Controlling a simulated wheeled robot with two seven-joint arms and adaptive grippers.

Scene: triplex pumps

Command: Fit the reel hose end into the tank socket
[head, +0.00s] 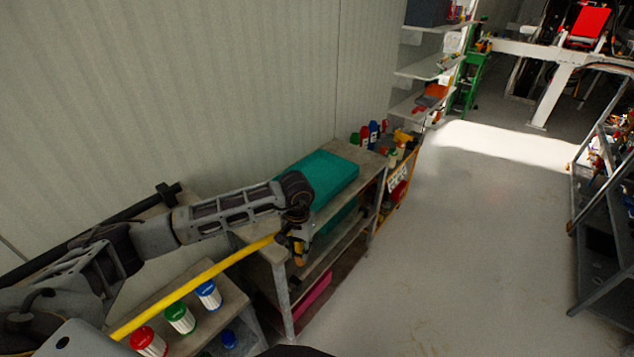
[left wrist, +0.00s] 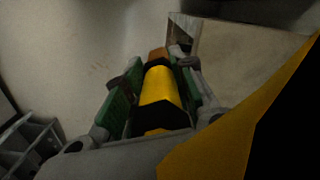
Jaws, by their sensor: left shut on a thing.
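My left gripper (head: 297,246) hangs at the front corner of the workbench in the head view. The left wrist view shows its green-padded fingers (left wrist: 158,66) shut on the reel hose end (left wrist: 160,92), a yellow cylinder with black bands and an orange-brown tip. The yellow hose (head: 195,284) runs from the gripper down to the lower left in the head view. It also crosses the lower right of the left wrist view (left wrist: 230,128). I cannot make out the tank socket or the reel in either view. My right gripper is not in view.
The workbench (head: 356,200) carries a teal block (head: 325,177). A lower bench at left holds white canisters with red (head: 146,340), green (head: 179,317) and blue (head: 208,293) caps. Shelves (head: 428,68) stand against the corrugated wall. The floor (head: 470,230) to the right is clear, up to a grey rack (head: 605,230).

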